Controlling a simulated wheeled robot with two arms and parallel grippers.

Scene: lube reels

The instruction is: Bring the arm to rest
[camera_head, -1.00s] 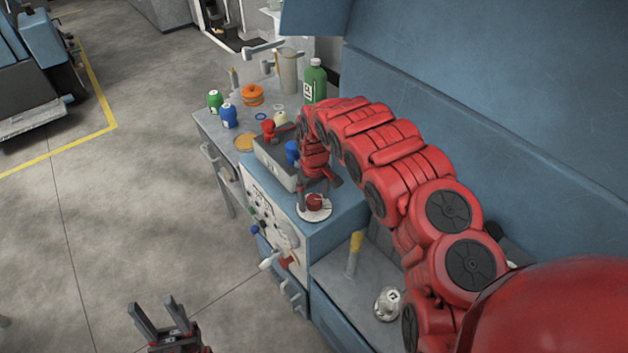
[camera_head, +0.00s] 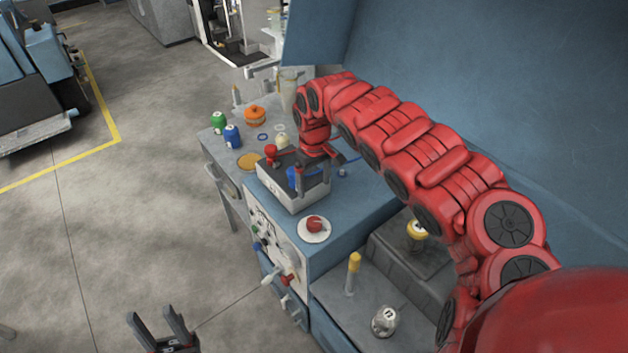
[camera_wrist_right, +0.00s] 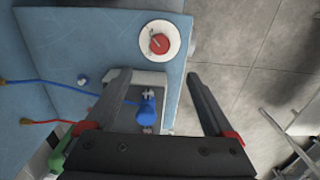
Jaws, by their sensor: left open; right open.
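My right arm (camera_head: 420,150) is red and reaches from the lower right over the blue bench. Its right gripper (camera_head: 297,185) is open and empty, above a grey tray-like box (camera_head: 290,200) holding a blue item. In the right wrist view the two dark fingers of the right gripper (camera_wrist_right: 158,85) stand wide apart, with the blue item (camera_wrist_right: 146,110) lower down between them. My left gripper (camera_head: 160,322) is open and empty at the bottom left, over the floor.
A red knob on a white disc (camera_head: 314,228) sits near the bench edge. Green (camera_head: 218,122) and blue (camera_head: 232,135) bottles and an orange lidded pot (camera_head: 254,115) stand farther back. A yellow-topped post (camera_head: 353,270) stands on the lower shelf.

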